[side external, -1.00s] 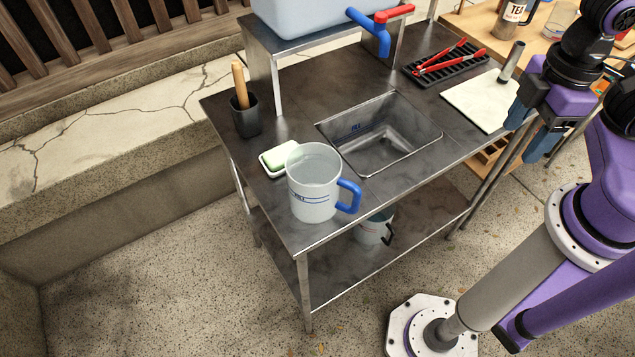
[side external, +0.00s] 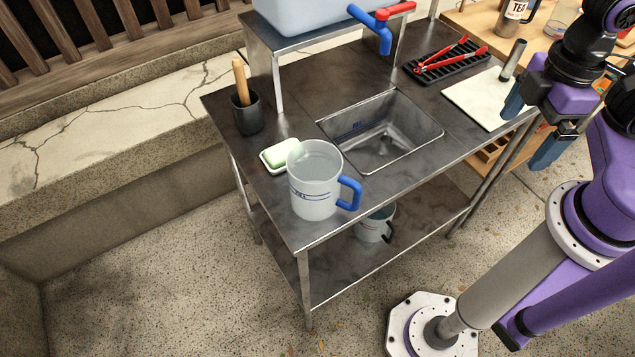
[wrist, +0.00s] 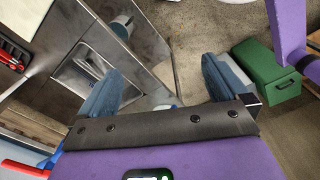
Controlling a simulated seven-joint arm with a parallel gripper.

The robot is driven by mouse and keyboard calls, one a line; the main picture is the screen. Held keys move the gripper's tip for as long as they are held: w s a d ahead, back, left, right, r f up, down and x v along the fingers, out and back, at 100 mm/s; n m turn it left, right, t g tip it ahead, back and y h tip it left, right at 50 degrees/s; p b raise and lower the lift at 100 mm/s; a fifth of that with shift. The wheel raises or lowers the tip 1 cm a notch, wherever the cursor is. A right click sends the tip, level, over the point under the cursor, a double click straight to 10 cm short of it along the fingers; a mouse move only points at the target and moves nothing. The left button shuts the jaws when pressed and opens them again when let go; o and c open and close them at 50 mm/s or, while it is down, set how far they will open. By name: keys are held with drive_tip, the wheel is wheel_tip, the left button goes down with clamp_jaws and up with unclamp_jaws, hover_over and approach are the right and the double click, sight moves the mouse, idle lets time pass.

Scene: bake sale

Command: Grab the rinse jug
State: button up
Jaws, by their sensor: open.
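The rinse jug (side external: 315,188) is a translucent whitish jug with blue markings and a blue handle (side external: 349,194). It stands upright at the front left of the steel table in the side view, its handle turned right toward the front edge. My gripper (side external: 532,125) is at the right of the table by the white board, well apart from the jug. Its blue-grey fingers are spread with nothing between them, as the wrist view (wrist: 160,75) also shows. A pale vessel (wrist: 122,27) shows at the top of the wrist view; I cannot tell whether it is the jug.
A sink (side external: 385,135) lies between jug and gripper. Soap in a dish (side external: 282,154) is close beside the jug. A dark cup with a wooden handle (side external: 247,112), a white board (side external: 485,98) and a rack with red tongs (side external: 447,60) stand around. Another mug (side external: 372,228) is on the lower shelf.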

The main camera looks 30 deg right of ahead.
sight(338, 187)
drive_tip(key=w+d+n+t+h, duration=0.6)
drive_tip(key=w+d+n+h, duration=0.25)
drive_tip(key=w, duration=0.25)
drive_tip(key=w+a+r+n+t+y, duration=0.1)
drive_tip(key=w+a+r+n+t, duration=0.2)
drive_tip(key=w+a+n+t, duration=0.55)
drive_tip(key=s+a+f+n+t+y, duration=0.1)
drive_tip(key=a+f+n+t+y, duration=0.3)
drive_tip(key=a+n+y, duration=1)
drive_tip(key=s+a+f+n+g+y, duration=0.5)
drive_tip(key=s+f+n+g+y, duration=0.1)
drive_tip(key=s+f+y, duration=0.15)
drive_tip(key=f+m, duration=0.1)
drive_tip(key=f, duration=0.1)
drive_tip(key=d+f+m+g, duration=0.1)
drive_tip(key=f, duration=0.2)
drive_tip(key=f+m, duration=0.1)
drive_tip(key=f, duration=0.2)
drive_tip(key=shift+s+d+g, duration=0.1)
drive_tip(key=shift+d+g, duration=0.25)
drive_tip(key=shift+x, duration=3.75)
drive_tip(key=shift+f, duration=0.1)
drive_tip(key=shift+c, duration=0.3)
